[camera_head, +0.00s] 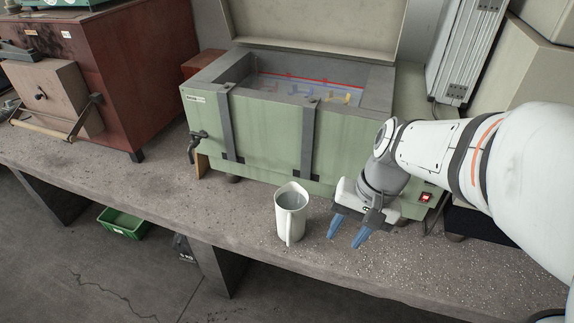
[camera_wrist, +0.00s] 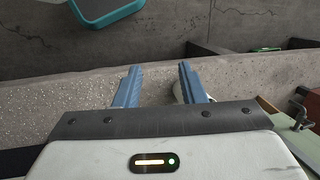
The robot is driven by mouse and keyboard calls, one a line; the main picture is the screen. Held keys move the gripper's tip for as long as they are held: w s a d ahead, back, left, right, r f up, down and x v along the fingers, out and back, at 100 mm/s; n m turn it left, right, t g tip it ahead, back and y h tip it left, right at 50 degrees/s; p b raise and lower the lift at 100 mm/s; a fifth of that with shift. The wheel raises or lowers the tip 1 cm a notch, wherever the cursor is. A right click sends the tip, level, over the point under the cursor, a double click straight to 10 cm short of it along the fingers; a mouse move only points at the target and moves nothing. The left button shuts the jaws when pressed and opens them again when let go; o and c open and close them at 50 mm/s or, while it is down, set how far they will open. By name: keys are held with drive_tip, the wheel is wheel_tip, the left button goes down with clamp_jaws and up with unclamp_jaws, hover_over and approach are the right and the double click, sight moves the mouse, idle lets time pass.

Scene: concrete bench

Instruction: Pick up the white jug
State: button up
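The white jug (camera_head: 290,222) stands upright on the concrete bench (camera_head: 155,195), near its front edge and in front of the green tank. Its mouth faces up and its handle points toward the front edge. My gripper (camera_head: 344,240) is just to the right of the jug, with its two blue fingers apart and nothing between them. In the wrist view the open fingers (camera_wrist: 158,72) reach over the bench. A small white part of the jug (camera_wrist: 178,92) shows beside the right finger, which hides most of it.
The green tank (camera_head: 258,135) with a raised lid stands behind the jug, with a tap (camera_head: 196,146) at its left. A red-brown oven (camera_head: 130,70) stands further left. A green crate (camera_head: 123,222) is on the floor below. The bench left of the jug is clear.

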drive_tip(key=w+a+f+m+g+y+b, duration=0.2)
drive_tip(key=w+f+m+y+b, duration=0.15)
drive_tip(key=f, duration=0.25)
drive_tip(key=w+a+f+m+g+y+b, duration=0.1)
drive_tip(key=w+a+f+m+y+b, duration=0.2)
drive_tip(key=f, duration=0.4)
drive_tip(key=m+t+y+b, duration=0.45)
drive_tip(key=m+y, duration=0.35)
drive_tip(key=m, duration=0.2)
approach(289, 230)
wheel_tip(289, 230, down, 2)
drive_tip(key=a, duration=0.3)
drive_tip(key=shift+n+t, duration=0.25)
drive_tip(key=shift+t, duration=0.2)
drive_tip(key=a, duration=0.2)
drive_tip(key=w+a+p, duration=0.1)
drive_tip(key=a, duration=0.4)
drive_tip(key=shift+w+r, duration=0.15)
clamp_jaws()
drive_tip(key=shift+r, duration=0.1)
